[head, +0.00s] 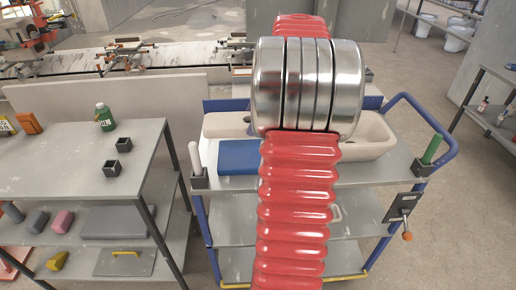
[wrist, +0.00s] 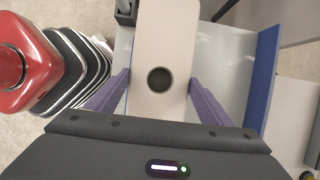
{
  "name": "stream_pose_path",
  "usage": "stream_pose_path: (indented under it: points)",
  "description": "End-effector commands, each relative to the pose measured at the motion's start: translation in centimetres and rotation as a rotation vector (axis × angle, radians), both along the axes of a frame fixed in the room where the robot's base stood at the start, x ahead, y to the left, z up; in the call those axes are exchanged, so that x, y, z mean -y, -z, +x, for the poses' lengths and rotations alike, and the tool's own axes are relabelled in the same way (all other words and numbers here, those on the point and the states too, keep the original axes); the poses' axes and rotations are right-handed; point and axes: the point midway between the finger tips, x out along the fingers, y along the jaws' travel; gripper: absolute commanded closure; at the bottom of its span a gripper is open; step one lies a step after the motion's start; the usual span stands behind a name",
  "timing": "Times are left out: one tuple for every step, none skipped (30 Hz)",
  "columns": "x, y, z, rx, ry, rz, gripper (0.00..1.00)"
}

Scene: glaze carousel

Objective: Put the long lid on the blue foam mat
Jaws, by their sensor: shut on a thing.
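The long lid is pale beige with a dark round hole. It lies lengthwise between my gripper's purple fingers in the wrist view (wrist: 160,108), which are shut on its sides; the lid (wrist: 167,35) runs out of the top of that view.
A grey table (head: 75,165) at left bears a green bottle (head: 105,117) and black cups. A pale wall stands behind.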

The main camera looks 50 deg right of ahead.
Motion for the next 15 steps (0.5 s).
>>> stream_pose_path:
  points:
    - [0.0, 0.4, 0.0, 0.000, 0.000, 0.001, 0.74]
    - [0.0, 0.7, 0.0, 0.001, 0.001, 0.001, 0.74]
    - [0.0, 1.2, 0.0, 0.001, 0.001, 0.001, 0.74]
    - [0.0, 1.6, 0.0, 0.000, 0.001, 0.002, 0.74]
    - [0.0, 2.1, 0.0, -0.001, 0.001, 0.003, 0.74]
    - [0.0, 2.7, 0.0, 0.000, 0.001, 0.002, 0.74]
    - [0.0, 3.2, 0.0, 0.000, 0.001, 0.002, 0.74]
    - [0.0, 3.7, 0.0, -0.001, 0.001, 0.003, 0.74]
    - [0.0, 4.3, 0.0, 0.000, 0.001, 0.002, 0.74]
    - [0.0, 4.6, 0.0, 0.000, 0.001, 0.002, 0.74]
    - [0.0, 5.0, 0.0, 0.000, 0.001, 0.002, 0.74]
    - [0.0, 5.3, 0.0, 0.000, 0.001, 0.000, 0.74]
    - [0.0, 5.5, 0.0, 0.000, 0.001, 0.000, 0.74]
    - [0.0, 5.7, 0.0, 0.000, 0.001, 0.000, 0.74]
    - [0.0, 5.8, 0.0, 0.000, 0.001, 0.000, 0.74]
